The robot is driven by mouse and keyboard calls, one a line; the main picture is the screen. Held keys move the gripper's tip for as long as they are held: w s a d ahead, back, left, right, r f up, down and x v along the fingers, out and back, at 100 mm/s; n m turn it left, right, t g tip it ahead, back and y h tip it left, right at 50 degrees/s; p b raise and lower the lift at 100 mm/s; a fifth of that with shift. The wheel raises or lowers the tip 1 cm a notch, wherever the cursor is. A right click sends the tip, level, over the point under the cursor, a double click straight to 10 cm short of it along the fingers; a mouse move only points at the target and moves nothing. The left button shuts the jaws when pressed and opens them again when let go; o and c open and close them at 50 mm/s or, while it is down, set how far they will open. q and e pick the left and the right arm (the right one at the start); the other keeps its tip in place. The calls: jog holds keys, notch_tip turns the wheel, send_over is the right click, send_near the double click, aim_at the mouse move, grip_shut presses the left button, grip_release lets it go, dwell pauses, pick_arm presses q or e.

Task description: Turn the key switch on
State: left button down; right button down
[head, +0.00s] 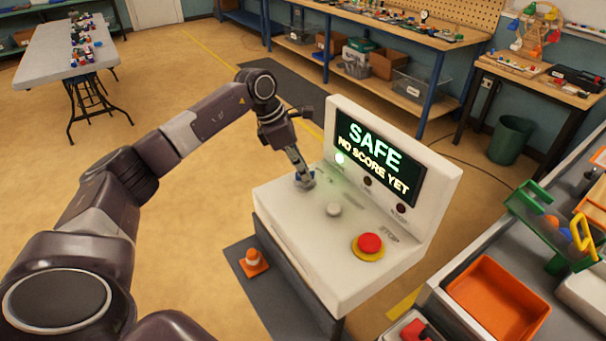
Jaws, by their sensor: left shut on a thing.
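A white control console (290,230) stands in the middle of the head view. Its screen (375,155) reads "SAFE" and "NO SCORE YET", with a green lamp (339,158) lit at the screen's left. My left gripper (304,180) points down at the panel's far left and is shut on the key switch (307,186). The fingers hide much of the switch, so its angle cannot be told. A grey-white knob (334,209) and a red stop button (370,243) on a yellow base sit nearer on the panel. My right gripper is not in view.
A small orange cone (253,262) stands on the dark mat left of the console. A grey bench with an orange tray (497,298) is close on the right. Workbenches line the back, and a green bin (510,140) stands beside one. The floor at left is mostly open.

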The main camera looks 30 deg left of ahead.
pick_arm(q)
jog(key=shift+w+r+m+g+h+b, duration=0.1)
jog(key=shift+m+g+h+b, duration=0.2)
jog(key=shift+m, duration=0.7)
jog(key=shift+w+m+g+h+b, duration=0.15)
jog(key=shift+m+g, duration=0.25)
jog(key=shift+m, duration=0.6)
jog(key=shift+s, duration=0.1)
jog(key=c, duration=2)
grip_release()
jog(key=v, duration=1.2)
